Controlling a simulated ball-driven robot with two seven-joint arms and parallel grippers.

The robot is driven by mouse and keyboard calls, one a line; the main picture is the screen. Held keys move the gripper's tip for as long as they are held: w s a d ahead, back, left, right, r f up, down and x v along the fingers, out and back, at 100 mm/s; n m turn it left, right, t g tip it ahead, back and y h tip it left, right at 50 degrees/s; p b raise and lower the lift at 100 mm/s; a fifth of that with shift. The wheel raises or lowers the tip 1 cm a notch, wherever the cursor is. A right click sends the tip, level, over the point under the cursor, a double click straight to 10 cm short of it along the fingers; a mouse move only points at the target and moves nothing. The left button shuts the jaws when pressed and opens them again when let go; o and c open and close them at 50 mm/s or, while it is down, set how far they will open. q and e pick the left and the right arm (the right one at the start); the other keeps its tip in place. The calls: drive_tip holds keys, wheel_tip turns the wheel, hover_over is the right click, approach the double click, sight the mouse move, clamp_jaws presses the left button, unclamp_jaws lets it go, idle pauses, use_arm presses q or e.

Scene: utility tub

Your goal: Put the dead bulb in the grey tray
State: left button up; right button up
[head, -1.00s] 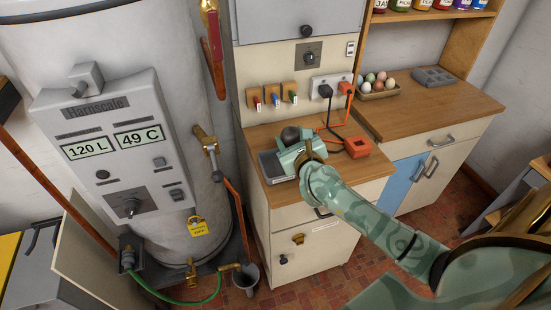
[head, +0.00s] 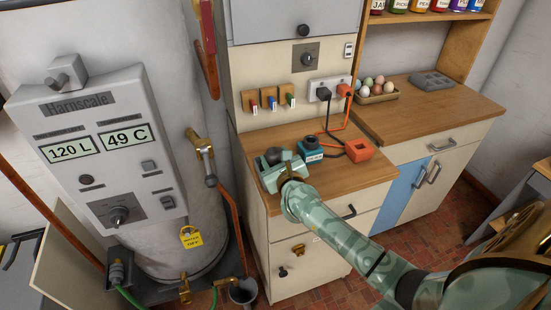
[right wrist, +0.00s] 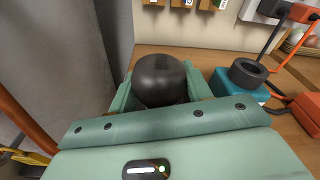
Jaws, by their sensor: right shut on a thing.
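The dead bulb (head: 273,156) is a dark, rounded thing. It also shows in the right wrist view (right wrist: 160,78), between the green jaws. My right gripper (head: 280,170) is shut on it, over the left end of the wooden counter. My left gripper is not in view.
A teal block with a black ring top (head: 311,147) stands just right of my gripper. An orange box (head: 359,150) with cables lies beyond it. The grey water heater (head: 107,150) stands left of the counter. The counter's right part is mostly clear.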

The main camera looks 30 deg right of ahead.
drive_tip(key=o, duration=1.2)
drive_tip(key=shift+f, duration=0.1)
drive_tip(key=shift+o, duration=0.2)
drive_tip(key=shift+s+a+r+p, duration=0.1)
drive_tip(key=shift+s+r+p, duration=0.1)
drive_tip(key=shift+p, duration=0.1)
drive_tip(key=p+v, duration=0.1)
drive_tip(key=v, duration=0.9)
drive_tip(key=shift+s+r+p, duration=0.1)
drive_tip(key=shift+s+p, duration=0.1)
drive_tip(key=shift+p, duration=0.2)
drive_tip(key=shift+s+a, duration=0.1)
drive_tip(key=shift+s, duration=0.5)
drive_tip(key=shift+r, duration=0.1)
